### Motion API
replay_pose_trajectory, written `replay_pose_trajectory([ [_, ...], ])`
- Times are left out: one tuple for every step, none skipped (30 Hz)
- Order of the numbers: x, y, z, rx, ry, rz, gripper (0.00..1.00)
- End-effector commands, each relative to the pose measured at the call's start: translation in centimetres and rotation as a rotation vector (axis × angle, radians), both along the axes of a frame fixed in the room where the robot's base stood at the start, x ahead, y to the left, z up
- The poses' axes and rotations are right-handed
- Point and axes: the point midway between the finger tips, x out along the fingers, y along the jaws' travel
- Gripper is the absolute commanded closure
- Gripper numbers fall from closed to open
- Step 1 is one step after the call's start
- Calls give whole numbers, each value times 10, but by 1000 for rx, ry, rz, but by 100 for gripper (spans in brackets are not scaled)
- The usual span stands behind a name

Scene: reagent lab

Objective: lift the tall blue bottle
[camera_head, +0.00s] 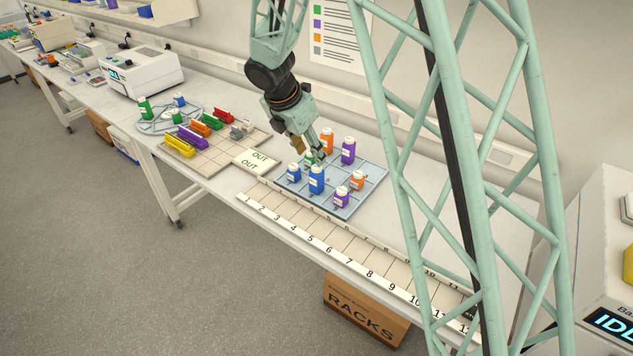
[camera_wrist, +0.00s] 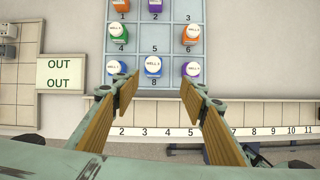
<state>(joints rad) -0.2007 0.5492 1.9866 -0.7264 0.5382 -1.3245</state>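The tall blue bottle (camera_head: 316,180) with a white cap stands upright in the middle of the tray's front row. In the wrist view it (camera_wrist: 153,68) shows in the gap between my fingertips and just past them. A shorter blue bottle (camera_head: 294,173) stands to its left and a short purple bottle (camera_head: 342,196) to its right. My gripper (camera_head: 314,156) points down over the tray, partly hiding a green bottle (camera_head: 309,160). In the wrist view my gripper (camera_wrist: 157,88) is open and empty, its two fingers wide apart.
The blue tray (camera_head: 373,173) also holds orange bottles (camera_head: 358,182) and a tall purple bottle (camera_head: 348,152). An OUT plate (camera_head: 256,161) lies left of it. A numbered strip (camera_head: 330,238) runs along the front. A rack of coloured holders (camera_head: 205,128) stands farther left.

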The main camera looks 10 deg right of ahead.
Motion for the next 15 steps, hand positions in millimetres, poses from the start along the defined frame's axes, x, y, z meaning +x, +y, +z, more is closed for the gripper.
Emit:
replay_pose_trajectory([
  [4, 3, -6, -6, 9, 23, 60],
  [6, 4, -9, -8, 12, 34, 60],
  [8, 5, -12, -12, 17, 49, 60],
  [9, 6, -14, -15, 20, 58, 60],
  [10, 6, -16, -18, 22, 66, 60],
  [11, 7, -18, -20, 25, 75, 60],
  [12, 7, -20, -21, 27, 80, 60],
  [13, 7, -21, -23, 29, 83, 60],
  [13, 8, -22, -24, 30, 87, 60],
  [13, 8, -22, -24, 30, 89, 60],
  [14, 8, -22, -25, 30, 90, 60],
  [14, 8, -22, -25, 30, 91, 60],
  [14, 8, -22, -25, 30, 91, 60],
  [14, 8, -22, -25, 30, 91, 60],
  [14, 8, -22, -25, 30, 90, 60],
])
